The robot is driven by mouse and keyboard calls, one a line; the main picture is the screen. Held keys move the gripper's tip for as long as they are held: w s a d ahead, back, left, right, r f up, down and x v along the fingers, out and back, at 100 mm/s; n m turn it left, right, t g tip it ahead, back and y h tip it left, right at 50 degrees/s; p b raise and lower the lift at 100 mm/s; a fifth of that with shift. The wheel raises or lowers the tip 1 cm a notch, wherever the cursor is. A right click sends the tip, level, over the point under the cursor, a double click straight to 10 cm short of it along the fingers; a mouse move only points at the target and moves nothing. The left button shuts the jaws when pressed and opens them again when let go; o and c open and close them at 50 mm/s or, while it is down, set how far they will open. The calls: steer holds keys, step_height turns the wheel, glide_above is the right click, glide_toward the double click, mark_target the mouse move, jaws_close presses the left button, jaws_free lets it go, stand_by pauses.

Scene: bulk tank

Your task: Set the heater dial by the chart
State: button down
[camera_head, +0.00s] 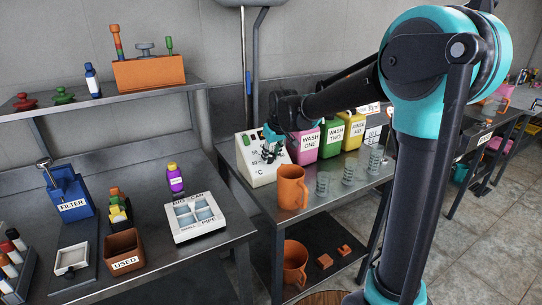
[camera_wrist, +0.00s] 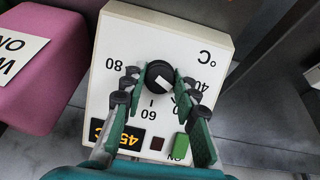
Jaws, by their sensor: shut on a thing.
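The heater is a cream box with a sloped face; it stands on the middle bench in the head view (camera_head: 262,174). In the wrist view the heater face (camera_wrist: 125,50) is upside down, with marks 80, 60 and 40, a lit orange display (camera_wrist: 126,139) that seems to read 45, and a green switch (camera_wrist: 181,146). The black dial (camera_wrist: 158,72) bears a white pointer, slanted toward the 40 side. My gripper (camera_wrist: 158,80) has its green fingers closed on both sides of the dial. In the head view my gripper (camera_head: 271,152) hides much of the dial. I cannot identify the chart.
Pink (camera_head: 306,142), green (camera_head: 331,138) and yellow (camera_head: 354,130) wash containers stand right of the heater. An orange jug (camera_head: 292,187) and clear beakers (camera_head: 323,184) stand in front.

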steer(key=m+y, duration=0.1)
steer(key=m, duration=0.2)
steer(key=m+g, duration=0.1)
steer(key=m, duration=0.2)
steer(key=shift+w+d+y, duration=0.1)
steer(key=shift+d+y, duration=0.1)
steer(key=shift+y, duration=0.2)
steer(key=m+y, duration=0.1)
steer(key=m, duration=0.4)
steer(key=shift+d+m+y, duration=0.1)
steer(key=shift+m+y, duration=0.2)
steer(key=shift+y, duration=0.1)
steer(key=shift+f, duration=0.1)
steer(key=c, duration=1.2)
jaws_free()
steer(key=v, duration=1.2)
